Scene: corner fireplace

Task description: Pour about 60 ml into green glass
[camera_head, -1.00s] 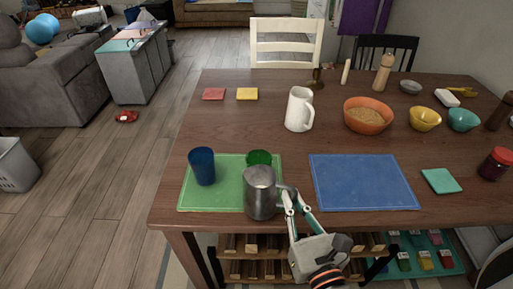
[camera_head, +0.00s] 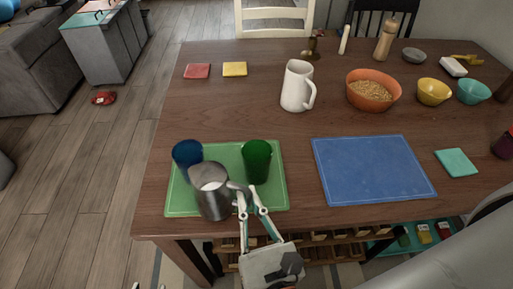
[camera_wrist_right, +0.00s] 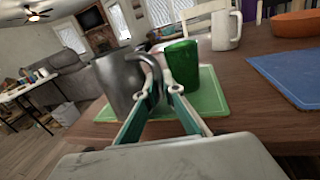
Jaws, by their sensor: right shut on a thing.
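The green glass (camera_head: 257,163) stands upright on the green mat (camera_head: 272,199); it also shows in the right wrist view (camera_wrist_right: 183,62). My right gripper (camera_head: 246,192) is shut on the handle of a grey metal pitcher (camera_head: 213,195). The pitcher is slightly tilted, at the front of the mat, left of the green glass and apart from it in the head view. Pale contents show inside its mouth. A blue glass (camera_head: 187,155) stands behind the pitcher, partly hidden by it. I cannot tell whether the pitcher touches the mat. My left gripper is not in view.
A blue mat (camera_head: 372,168) lies bare to the right. The table between the mats and coasters is clear.

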